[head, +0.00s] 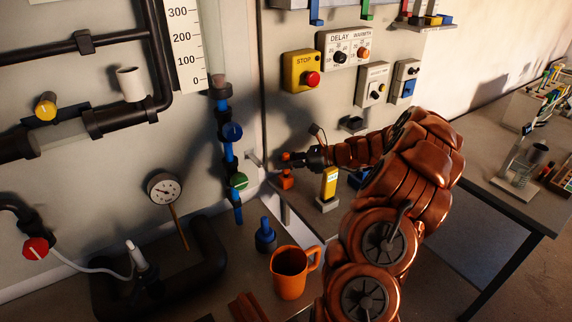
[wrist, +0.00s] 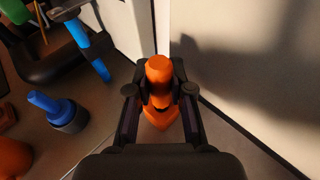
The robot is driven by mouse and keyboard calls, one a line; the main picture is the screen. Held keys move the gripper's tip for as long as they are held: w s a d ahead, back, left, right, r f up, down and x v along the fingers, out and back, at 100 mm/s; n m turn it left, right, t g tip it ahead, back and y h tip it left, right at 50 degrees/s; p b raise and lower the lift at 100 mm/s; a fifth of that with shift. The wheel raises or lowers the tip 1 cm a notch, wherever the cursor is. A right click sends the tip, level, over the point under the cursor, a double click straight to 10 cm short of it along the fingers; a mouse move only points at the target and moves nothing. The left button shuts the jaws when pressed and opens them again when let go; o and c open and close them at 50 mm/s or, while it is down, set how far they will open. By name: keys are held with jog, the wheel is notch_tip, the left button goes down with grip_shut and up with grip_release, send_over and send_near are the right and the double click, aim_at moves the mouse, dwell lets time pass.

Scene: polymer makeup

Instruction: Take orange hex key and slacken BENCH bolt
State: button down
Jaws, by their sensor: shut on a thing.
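My gripper (head: 304,160) is shut on an orange piece (head: 286,165) at the end of my outstretched arm, near the wall panels. In the wrist view my gripper (wrist: 160,95) has both fingers against the sides of this orange piece (wrist: 159,70), which has a rounded top and a wider part below. It looks like the orange hex key's handle, but its shaft is hidden. In the head view more orange (head: 286,183) shows just under the fingers. I cannot make out a bolt marked BENCH in either view.
A yellow block on a grey base (head: 329,188) stands close to the gripper. A blue-and-black pipe with a green knob (head: 238,181) is to its left. An orange mug (head: 290,272) and a blue fitting (head: 265,236) stand on the bench. A red stop button (head: 312,79) is above.

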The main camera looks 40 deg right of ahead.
notch_tip(320, 180, up, 6)
jog(key=shift+b, duration=0.85)
jog(key=s+d+b, duration=0.3)
jog(key=s+d, duration=0.9)
jog(key=s, duration=0.1)
jog(key=shift+s+r+b, duration=0.25)
jog(key=shift+r+b, duration=0.1)
jog(key=shift+b, duration=0.05)
